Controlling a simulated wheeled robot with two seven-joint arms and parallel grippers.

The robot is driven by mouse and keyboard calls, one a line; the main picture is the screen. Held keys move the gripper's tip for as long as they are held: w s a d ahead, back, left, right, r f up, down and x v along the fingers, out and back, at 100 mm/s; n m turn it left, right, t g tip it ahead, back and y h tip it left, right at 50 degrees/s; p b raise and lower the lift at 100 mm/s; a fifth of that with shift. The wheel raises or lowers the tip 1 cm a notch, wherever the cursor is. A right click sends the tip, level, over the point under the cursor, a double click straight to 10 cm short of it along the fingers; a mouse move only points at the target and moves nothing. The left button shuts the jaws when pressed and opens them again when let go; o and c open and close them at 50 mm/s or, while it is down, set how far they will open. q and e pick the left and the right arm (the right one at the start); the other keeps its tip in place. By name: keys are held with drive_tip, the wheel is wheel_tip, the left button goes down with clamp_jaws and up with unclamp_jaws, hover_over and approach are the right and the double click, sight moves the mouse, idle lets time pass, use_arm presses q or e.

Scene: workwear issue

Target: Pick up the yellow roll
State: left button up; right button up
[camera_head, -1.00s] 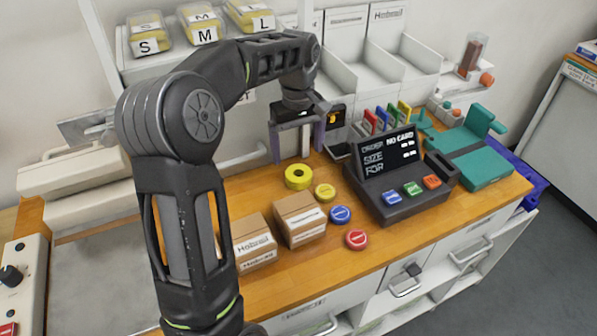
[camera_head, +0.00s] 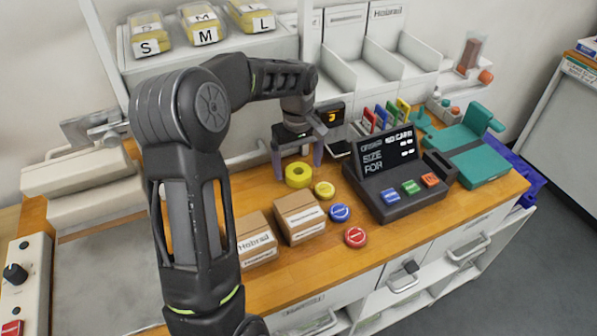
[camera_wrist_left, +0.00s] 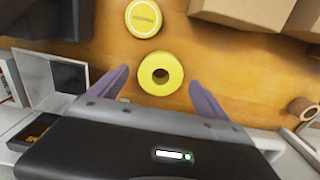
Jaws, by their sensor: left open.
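The yellow roll (camera_head: 298,175) is a short ring with a hole in its middle. It lies flat on the wooden counter (camera_head: 290,262). In the left wrist view the roll (camera_wrist_left: 160,73) shows between and just beyond the two purple fingertips. My left gripper (camera_head: 298,165) is open, points down, and hangs over the roll from behind. Its fingers stand apart on either side of the roll with a gap, holding nothing. My right gripper is not in view.
A yellow disc (camera_head: 325,190), a blue disc (camera_head: 340,212) and a red disc (camera_head: 355,237) lie in front of the roll. Two cardboard boxes (camera_head: 298,218) stand to the front left. A dark order terminal (camera_head: 405,203) stands at the right.

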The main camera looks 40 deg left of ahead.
use_arm(q)
drive_tip(key=shift+f, duration=0.85)
drive_tip(key=c, duration=1.5)
drive_tip(key=shift+r, duration=0.1)
wheel_tip(320, 180, up, 10)
drive_tip(key=shift+f+b, duration=0.1)
drive_tip(key=shift+b, duration=0.6)
